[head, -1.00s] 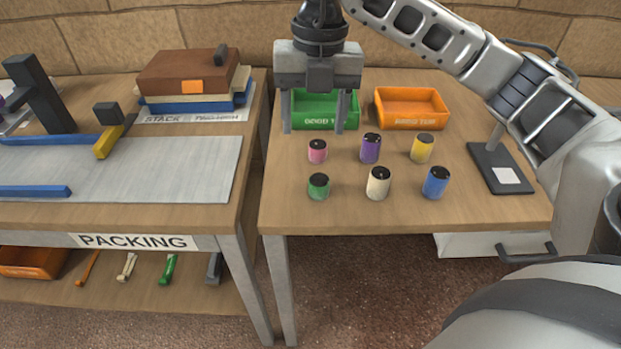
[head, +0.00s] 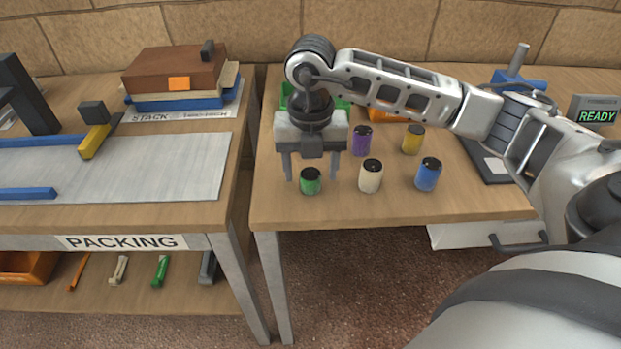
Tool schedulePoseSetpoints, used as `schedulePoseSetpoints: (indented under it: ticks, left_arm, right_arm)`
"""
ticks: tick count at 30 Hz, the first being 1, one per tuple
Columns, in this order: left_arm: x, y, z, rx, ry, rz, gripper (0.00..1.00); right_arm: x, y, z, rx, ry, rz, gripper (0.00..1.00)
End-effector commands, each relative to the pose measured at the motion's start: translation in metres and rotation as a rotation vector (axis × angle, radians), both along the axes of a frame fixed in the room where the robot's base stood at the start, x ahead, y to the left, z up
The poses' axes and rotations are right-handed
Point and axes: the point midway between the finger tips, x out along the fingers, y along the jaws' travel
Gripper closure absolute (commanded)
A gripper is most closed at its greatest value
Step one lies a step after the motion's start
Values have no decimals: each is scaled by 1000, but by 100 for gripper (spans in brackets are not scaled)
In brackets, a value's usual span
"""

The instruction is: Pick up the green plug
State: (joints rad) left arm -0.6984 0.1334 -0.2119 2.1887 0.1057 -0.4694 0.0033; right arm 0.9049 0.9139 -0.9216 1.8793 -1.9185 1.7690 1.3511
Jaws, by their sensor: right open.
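The green plug (head: 310,182) is a short green cylinder with a black top, upright near the front left of the right-hand table. My right gripper (head: 311,177) points down over it with its fingers apart. The left finger is to the left of the plug and the right finger to its right. The plug stands in front of or between the fingertips; I cannot tell exactly how deep. The pink plug seen earlier is hidden behind my gripper. My left gripper is not in view.
A white plug (head: 370,176), a blue plug (head: 428,175), a purple plug (head: 362,141) and a yellow plug (head: 412,139) stand to the right. A green tray (head: 342,104) and an orange tray (head: 383,116) are partly hidden behind my arm. The table's front edge is close.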

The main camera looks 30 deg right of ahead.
Motion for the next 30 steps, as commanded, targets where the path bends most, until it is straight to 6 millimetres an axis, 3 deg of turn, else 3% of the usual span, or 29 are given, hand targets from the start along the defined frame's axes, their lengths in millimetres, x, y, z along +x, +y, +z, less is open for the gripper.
schedulePoseSetpoints:
  ticks: [5,12,13,18,30]
  left_arm:
    - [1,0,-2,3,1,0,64]
    - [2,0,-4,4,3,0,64]
    - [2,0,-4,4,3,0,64]
    - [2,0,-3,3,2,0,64]
    - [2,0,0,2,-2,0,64]
  right_arm:
    - [0,0,-21,1,1,0,40]
    - [0,0,-23,1,0,1,40]
    - [0,0,-23,1,0,1,43]
    - [0,1,-23,1,0,1,88]
    - [1,1,-18,1,-2,1,88]
